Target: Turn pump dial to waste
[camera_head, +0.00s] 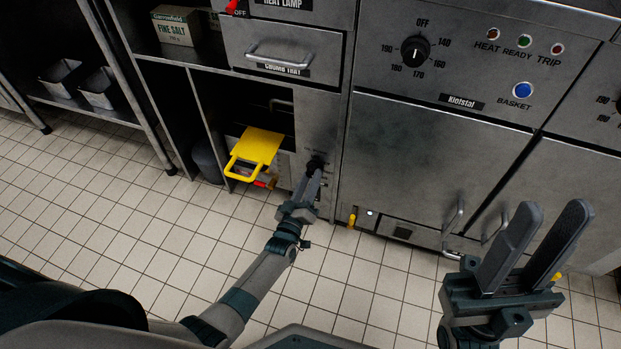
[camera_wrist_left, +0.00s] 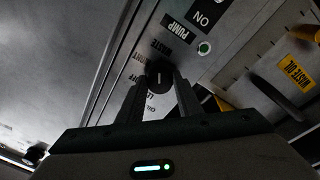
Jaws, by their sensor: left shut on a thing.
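The pump dial (camera_wrist_left: 158,76) is a black round knob on a steel panel, with a light pointer line on it. In the left wrist view the PUMP label (camera_wrist_left: 178,24) and the word WASTE lie above it, and other lettering around it is partly hidden. My left gripper (camera_wrist_left: 157,92) is shut on the dial, one finger on each side. In the head view the dial (camera_head: 316,164) is small and dark, with my left gripper (camera_head: 310,184) at it. My right gripper (camera_head: 545,225) is raised at the lower right, its fingers apart and empty.
A yellow-handled drawer or tray (camera_head: 257,146) juts out left of the pump panel. A thermostat knob (camera_head: 415,51) and a blue basket button (camera_head: 522,90) sit on the fryer front (camera_head: 420,140). A yellow lever (camera_head: 352,218) sticks out low. The tiled floor is clear.

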